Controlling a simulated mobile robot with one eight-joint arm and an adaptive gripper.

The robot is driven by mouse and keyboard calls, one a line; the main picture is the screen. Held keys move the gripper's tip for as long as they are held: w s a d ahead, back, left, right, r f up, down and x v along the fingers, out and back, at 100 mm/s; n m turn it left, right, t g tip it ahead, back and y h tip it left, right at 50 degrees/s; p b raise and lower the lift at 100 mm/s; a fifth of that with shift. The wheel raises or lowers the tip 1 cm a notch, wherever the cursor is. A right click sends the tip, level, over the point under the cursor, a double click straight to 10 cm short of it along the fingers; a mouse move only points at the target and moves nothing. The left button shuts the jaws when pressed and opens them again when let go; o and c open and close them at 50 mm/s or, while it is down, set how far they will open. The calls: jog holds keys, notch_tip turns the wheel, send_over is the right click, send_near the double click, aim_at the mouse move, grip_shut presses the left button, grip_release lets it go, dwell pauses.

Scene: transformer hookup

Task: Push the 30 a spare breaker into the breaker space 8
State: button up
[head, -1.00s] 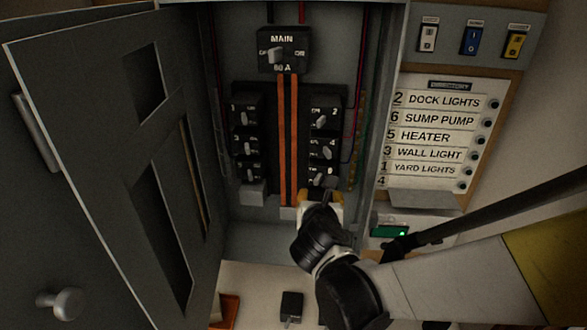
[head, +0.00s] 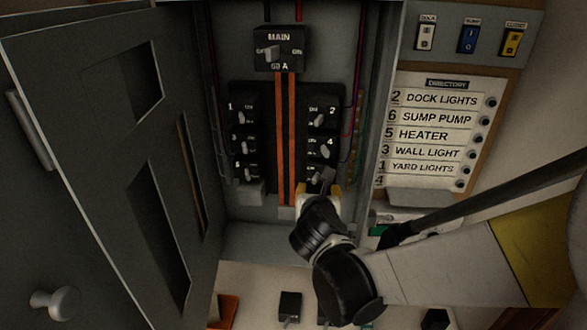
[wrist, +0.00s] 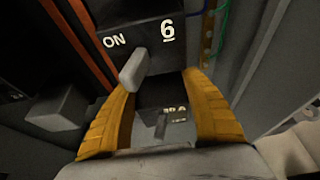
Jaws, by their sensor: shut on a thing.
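My gripper (head: 319,190) is at the bottom of the right breaker column in the panel. In the wrist view its yellow fingers (wrist: 161,82) are shut on a dark breaker (wrist: 160,128) with a small toggle and a pale, partly readable rating mark. The held breaker sits just below breaker 6 (wrist: 145,35), at the place of space 8. My gripper and wrist hide most of that space in the head view. I cannot tell whether the held breaker is fully seated.
The MAIN breaker (head: 281,49) is above two orange bus bars (head: 286,130). A grey block (head: 250,190) is below the left breaker column. The open panel door (head: 90,120) stands left, the directory (head: 435,135) right. A black breaker (head: 290,306) lies on the surface below.

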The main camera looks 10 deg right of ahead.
jog(key=shift+w+d, duration=0.15)
jog(key=shift+w, duration=0.35)
jog(key=o, duration=1.3)
jog(key=shift+w, duration=0.1)
jog(key=shift+s+a, duration=0.25)
jog(key=shift+s, duration=0.55)
jog(key=shift+s+a, duration=0.25)
jog(key=shift+s, duration=0.6)
jog(key=shift+s+a, duration=0.25)
jog(key=shift+s, duration=0.55)
jog(key=v, duration=1.2)
jog(key=shift+r, duration=0.1)
